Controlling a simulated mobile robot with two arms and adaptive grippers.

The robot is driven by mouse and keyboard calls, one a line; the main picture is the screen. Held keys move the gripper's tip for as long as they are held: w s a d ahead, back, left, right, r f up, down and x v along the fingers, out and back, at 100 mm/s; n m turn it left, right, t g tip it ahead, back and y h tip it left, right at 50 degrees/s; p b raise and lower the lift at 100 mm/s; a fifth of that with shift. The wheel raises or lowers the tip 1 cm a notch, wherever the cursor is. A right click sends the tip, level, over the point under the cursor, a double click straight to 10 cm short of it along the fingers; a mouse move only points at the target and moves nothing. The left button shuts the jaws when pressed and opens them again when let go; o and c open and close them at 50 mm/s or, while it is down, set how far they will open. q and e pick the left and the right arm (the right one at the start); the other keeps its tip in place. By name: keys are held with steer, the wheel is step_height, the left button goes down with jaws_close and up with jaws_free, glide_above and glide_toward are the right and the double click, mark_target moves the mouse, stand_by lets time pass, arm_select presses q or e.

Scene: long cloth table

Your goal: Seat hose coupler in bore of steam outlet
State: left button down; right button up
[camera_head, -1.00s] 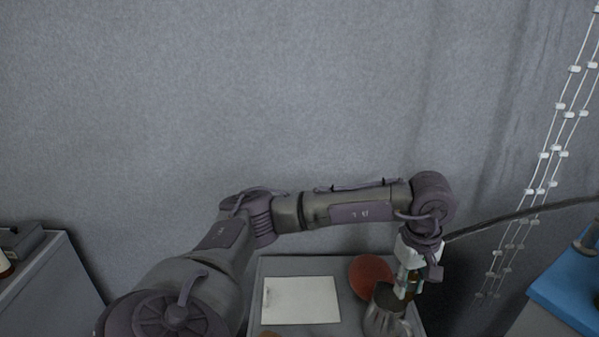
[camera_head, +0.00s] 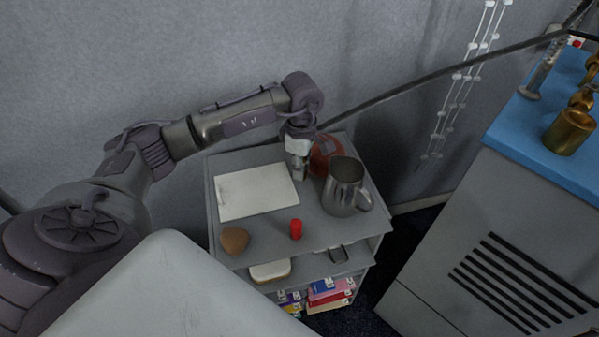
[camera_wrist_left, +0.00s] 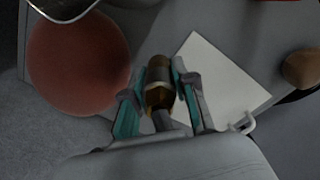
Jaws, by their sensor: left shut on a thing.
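My left gripper (camera_head: 298,176) points down over the back of the grey cart. In the left wrist view its two teal-lined fingers are shut on a brass and dark cylinder with a pale band, the hose coupler (camera_wrist_left: 159,88). In the head view the fingers mostly hide the coupler. A dark hose (camera_head: 440,78) runs from near the gripper to the upper right. Brass fittings stand on the blue top at the right, among them a wide, open-looking brass cup (camera_head: 569,132). I cannot tell which one is the steam outlet. The coupler is well apart from them. My right gripper is out of view.
The grey cart (camera_head: 270,155) holds a white sheet (camera_head: 256,190), a red disc or bowl (camera_head: 324,153), a metal pitcher (camera_head: 345,187), a red cylinder (camera_head: 296,229) and a brown lump (camera_head: 235,240). A gap separates it from the blue-topped cabinet (camera_head: 520,130).

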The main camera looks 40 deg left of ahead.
arm_select(q)
steer(key=shift+f, duration=1.9)
steer(key=c, duration=1.2)
jaws_free()
